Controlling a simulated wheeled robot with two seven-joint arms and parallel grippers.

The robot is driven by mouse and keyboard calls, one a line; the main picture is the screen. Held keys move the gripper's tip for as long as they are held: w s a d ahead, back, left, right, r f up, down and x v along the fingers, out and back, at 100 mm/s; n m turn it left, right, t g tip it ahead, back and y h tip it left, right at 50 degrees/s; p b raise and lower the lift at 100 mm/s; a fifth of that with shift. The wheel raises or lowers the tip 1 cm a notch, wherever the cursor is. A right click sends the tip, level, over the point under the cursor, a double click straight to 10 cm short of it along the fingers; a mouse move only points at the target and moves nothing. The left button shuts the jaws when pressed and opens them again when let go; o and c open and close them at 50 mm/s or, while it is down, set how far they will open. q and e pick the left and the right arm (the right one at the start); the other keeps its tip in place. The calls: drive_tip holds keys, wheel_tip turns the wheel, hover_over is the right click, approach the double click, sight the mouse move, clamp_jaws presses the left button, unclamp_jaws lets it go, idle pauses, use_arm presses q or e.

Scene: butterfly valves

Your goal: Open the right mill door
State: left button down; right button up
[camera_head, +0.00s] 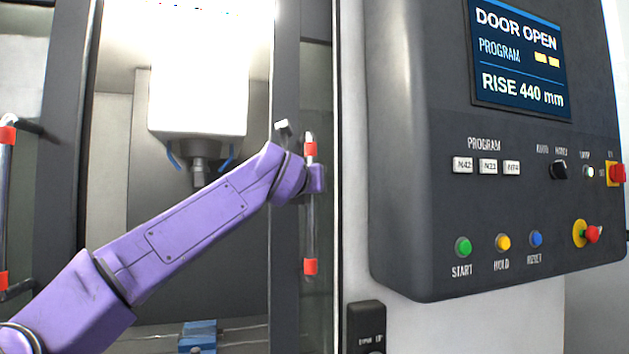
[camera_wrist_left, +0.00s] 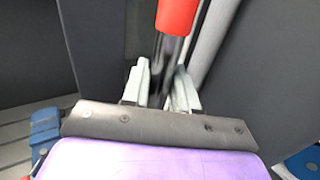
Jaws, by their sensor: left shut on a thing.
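The right mill door (camera_head: 318,90) is a dark-framed panel with a tall window, left of the control panel. Its handle (camera_head: 310,238) is an upright grey bar with red ends. My left gripper (camera_head: 314,180) is at the upper part of this handle; my purple wrist hides the fingers in the head view. In the left wrist view the two pale fingers (camera_wrist_left: 161,88) are shut on the dark bar (camera_wrist_left: 165,62), just below its red end (camera_wrist_left: 177,16). A wide opening shows left of the right door. My right gripper is not in view.
The left door's handle (camera_head: 5,200) is at the far left. A white spindle head (camera_head: 198,100) and a blue block (camera_head: 198,336) are inside the mill. The control panel (camera_head: 420,160) juts out close right of the door; its screen (camera_head: 518,55) reads "DOOR OPEN".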

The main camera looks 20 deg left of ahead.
use_arm(q)
drive_tip(key=shift+d, duration=0.1)
drive_tip(key=c, duration=1)
unclamp_jaws()
drive_tip(key=shift+w, duration=0.1)
drive_tip(key=s+b, duration=0.1)
drive_tip(key=s, duration=0.2)
drive_tip(key=s+b, duration=0.2)
drive_tip(key=s, duration=0.2)
drive_tip(key=s+b, duration=0.2)
drive_tip(key=s, duration=0.1)
drive_tip(key=shift+s+d, duration=0.25)
drive_tip(key=shift+s, duration=0.05)
